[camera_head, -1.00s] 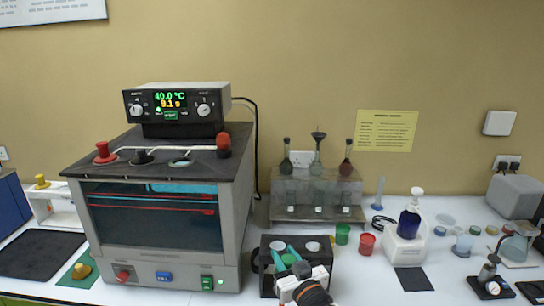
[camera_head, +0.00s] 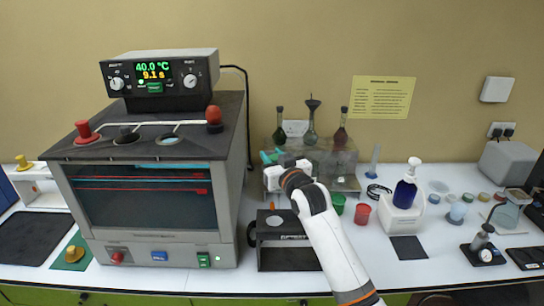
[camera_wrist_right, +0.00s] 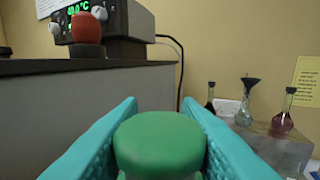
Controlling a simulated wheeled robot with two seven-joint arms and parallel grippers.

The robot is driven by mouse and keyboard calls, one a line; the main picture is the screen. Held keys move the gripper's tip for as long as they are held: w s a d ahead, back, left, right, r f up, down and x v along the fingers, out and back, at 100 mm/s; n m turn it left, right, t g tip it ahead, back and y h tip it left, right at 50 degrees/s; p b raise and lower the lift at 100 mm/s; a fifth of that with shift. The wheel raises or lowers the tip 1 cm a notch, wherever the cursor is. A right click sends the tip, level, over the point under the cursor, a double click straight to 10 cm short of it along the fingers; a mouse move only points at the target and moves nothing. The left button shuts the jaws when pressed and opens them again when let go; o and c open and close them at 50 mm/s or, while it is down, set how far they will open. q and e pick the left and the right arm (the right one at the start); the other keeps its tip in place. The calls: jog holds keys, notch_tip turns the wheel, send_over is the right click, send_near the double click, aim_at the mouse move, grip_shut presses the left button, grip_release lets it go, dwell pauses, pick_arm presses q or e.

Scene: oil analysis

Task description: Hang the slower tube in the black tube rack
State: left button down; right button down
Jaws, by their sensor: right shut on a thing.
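The black tube rack (camera_head: 288,260) stands on the bench right of the bath, with a pale round opening in its top. My right gripper (camera_head: 271,156) is raised above and behind the rack, its teal fingers pointing left. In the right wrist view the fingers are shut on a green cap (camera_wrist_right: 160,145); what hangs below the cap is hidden. A red cap (camera_head: 84,129), a black cap (camera_head: 126,134) and an opening (camera_head: 168,140) line the bath lid (camera_head: 150,152). I cannot tell which tube is slower. My left gripper is out of view.
The heated bath (camera_head: 140,205) shows 40.0 °C and 9.1 s on its display. Glass flasks (camera_head: 311,130) on a clear stand are behind the gripper. A red cup (camera_head: 362,214), a green cup (camera_head: 338,203) and a pump bottle (camera_head: 404,192) stand to the right.

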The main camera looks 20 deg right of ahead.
jog(key=f+b, duration=0.1)
jog(key=f, duration=0.1)
jog(key=f+b, duration=0.1)
jog(key=f, duration=0.1)
jog(key=shift+w+a+b, duration=0.1)
jog(key=shift+w+b, duration=0.25)
jog(key=shift+w, duration=0.05)
notch_tip(320, 180, down, 12)
jog(key=b, duration=0.8)
jog(key=shift+s+f, duration=0.15)
jog(key=shift+f, duration=0.15)
dwell(0.5)
jog(key=c, duration=0.9)
grip_release()
jog(key=shift+c, duration=0.2)
jog(key=s+d+b, duration=0.1)
jog(key=s+b, duration=0.1)
jog(key=s, duration=1)
jog(key=shift+d, duration=0.3)
jog(key=shift+f, duration=0.1)
